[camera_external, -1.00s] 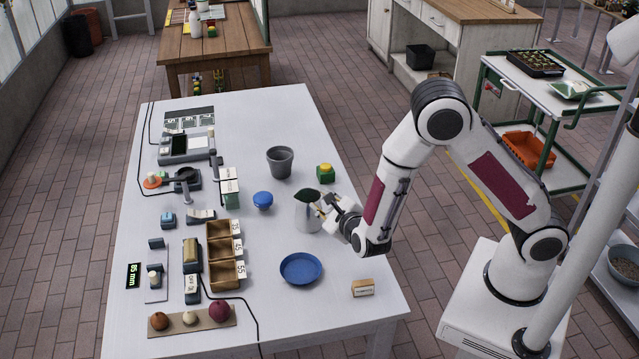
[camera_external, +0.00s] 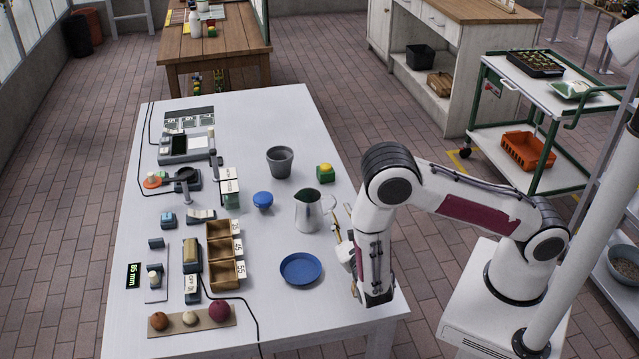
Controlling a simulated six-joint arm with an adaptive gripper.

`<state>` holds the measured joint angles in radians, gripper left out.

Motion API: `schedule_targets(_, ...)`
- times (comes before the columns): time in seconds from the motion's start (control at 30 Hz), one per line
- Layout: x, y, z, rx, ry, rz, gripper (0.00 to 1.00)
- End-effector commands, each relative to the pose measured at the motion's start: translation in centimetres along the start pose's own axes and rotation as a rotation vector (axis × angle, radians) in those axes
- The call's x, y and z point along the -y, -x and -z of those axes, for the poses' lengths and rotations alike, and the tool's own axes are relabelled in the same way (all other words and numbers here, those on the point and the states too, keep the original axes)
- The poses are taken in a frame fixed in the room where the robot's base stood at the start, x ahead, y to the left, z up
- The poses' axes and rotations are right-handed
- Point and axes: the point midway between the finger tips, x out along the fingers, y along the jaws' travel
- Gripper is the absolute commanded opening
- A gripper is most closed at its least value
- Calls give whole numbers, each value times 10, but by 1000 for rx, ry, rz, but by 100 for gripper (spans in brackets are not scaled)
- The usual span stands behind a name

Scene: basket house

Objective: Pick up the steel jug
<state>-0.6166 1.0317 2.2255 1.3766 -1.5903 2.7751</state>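The steel jug (camera_external: 307,214) stands upright on the white table (camera_external: 260,115), with its handle toward the right and a dark opening on top. My gripper (camera_external: 340,228) is just right of the jug, low over the table, and appears apart from it. My own wrist and forearm hide part of the gripper, and its fingers are too small and covered to tell whether they are open or shut. Nothing shows held in it.
A blue plate (camera_external: 301,268) lies in front of the jug. A wooden compartment box (camera_external: 224,254) is at left.

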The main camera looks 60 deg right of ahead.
Motion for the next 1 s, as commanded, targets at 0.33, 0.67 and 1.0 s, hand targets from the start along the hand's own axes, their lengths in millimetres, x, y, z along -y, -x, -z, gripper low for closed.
schedule_targets(0.33,-1,0,2,4,-3,1,25)
schedule_targets(0.67,-1,-9,2,2,-3,2,25)
schedule_targets(1.0,-1,-26,2,3,-3,1,25)
